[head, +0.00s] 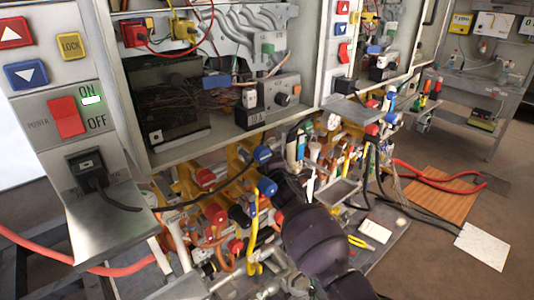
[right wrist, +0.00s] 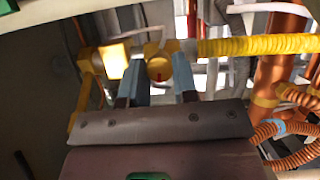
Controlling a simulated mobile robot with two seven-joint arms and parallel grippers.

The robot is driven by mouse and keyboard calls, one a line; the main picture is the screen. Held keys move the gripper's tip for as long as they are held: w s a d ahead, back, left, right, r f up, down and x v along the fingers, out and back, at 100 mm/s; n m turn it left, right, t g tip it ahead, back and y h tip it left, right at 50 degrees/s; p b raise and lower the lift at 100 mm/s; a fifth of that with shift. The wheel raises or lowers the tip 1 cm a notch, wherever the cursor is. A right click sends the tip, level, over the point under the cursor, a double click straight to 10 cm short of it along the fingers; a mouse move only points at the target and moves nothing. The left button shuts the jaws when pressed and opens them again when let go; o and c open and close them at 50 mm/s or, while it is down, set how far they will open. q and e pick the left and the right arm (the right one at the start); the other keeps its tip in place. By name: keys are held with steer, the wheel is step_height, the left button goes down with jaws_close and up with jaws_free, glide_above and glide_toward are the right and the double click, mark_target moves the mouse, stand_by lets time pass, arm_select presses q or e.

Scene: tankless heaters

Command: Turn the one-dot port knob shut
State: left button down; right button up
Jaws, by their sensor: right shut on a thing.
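In the right wrist view, a round yellow knob (right wrist: 159,69) with a small red mark sits on the pipework. My right gripper (right wrist: 159,82), with light blue fingertips, is shut on it, one finger on each side. I cannot make out any dots on or beside the knob. In the head view my dark right arm (head: 315,240) reaches from the bottom into the pipes under the open cabinet. The knob cannot be picked out there among the crowded pipes. My left gripper is in neither view.
A yellow corrugated hose (right wrist: 255,45) runs right of the knob, and copper-coloured pipes (right wrist: 280,60) stand beyond it. A metal shelf (head: 105,225) juts out below the power switch (head: 67,117) at the left. Red hoses cross near the floor.

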steer(key=shift+m+p, duration=0.45)
steer(key=shift+m, duration=0.05)
steer(key=o, duration=0.9)
steer(key=shift+o, duration=0.2)
steer(key=v, duration=1)
steer(key=shift+s+r, duration=0.15)
steer(key=shift+s, duration=0.25)
steer(key=shift+d, duration=0.15)
